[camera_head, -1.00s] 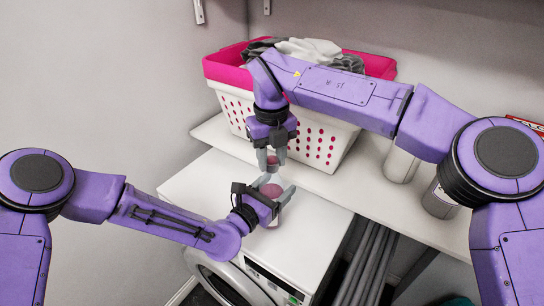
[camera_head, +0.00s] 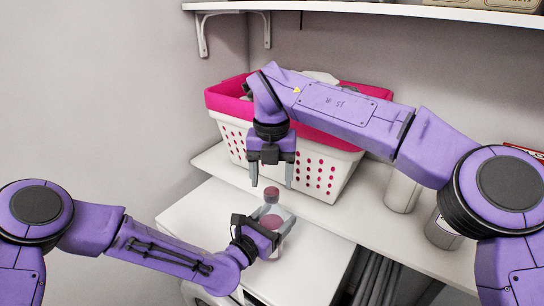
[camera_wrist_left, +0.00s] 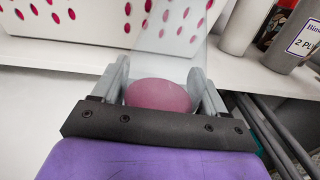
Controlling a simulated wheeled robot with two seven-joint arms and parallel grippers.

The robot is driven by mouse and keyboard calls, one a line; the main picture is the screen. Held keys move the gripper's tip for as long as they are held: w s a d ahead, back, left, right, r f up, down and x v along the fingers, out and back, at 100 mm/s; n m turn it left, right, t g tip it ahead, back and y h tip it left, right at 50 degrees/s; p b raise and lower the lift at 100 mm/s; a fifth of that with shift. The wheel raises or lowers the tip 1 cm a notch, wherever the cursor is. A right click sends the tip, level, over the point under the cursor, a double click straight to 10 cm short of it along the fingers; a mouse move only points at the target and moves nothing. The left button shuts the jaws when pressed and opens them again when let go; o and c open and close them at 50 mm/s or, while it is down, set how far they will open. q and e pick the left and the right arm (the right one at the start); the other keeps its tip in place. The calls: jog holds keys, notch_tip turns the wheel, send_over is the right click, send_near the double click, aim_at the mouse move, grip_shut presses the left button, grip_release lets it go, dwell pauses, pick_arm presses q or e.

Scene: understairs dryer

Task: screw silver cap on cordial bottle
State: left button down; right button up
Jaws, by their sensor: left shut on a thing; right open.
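The cordial bottle (camera_head: 274,230) is clear with pink liquid and stands upright on the white dryer top. My left gripper (camera_head: 271,219) is shut around its body. In the left wrist view the clear bottle (camera_wrist_left: 170,45) rises between the fingers, with pink liquid (camera_wrist_left: 158,95) low between them. A small cap (camera_head: 271,191) sits on top of the bottle neck; it looks dull red rather than silver. Whether it is screwed tight cannot be told. My right gripper (camera_head: 271,177) is open just above, pointing down, with its fingers on either side of the cap and apart from it.
A white and pink laundry basket (camera_head: 232,139) with clothes stands on the shelf (camera_head: 345,208) right behind my grippers. Pale canisters (camera_head: 402,192) stand to the right. An upper shelf (camera_head: 380,10) runs overhead. The dryer top (camera_head: 195,213) is clear on the left.

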pick_arm(q)
grip_release()
pick_arm(e)
notch_tip(320, 180, up, 8)
jog(key=shift+r, duration=0.15)
pick_arm(q)
jog(key=shift+s+a+f, duration=0.1)
jog(key=shift+s+a, duration=0.15)
jog(key=shift+s, duration=0.05)
pick_arm(e)
notch_tip(320, 180, down, 3)
jog(key=b, duration=0.3)
jog(key=shift+a, duration=0.1)
pick_arm(q)
jog(key=v, duration=0.9)
jog(key=shift+s+a, duration=0.2)
jog(key=shift+s, duration=0.15)
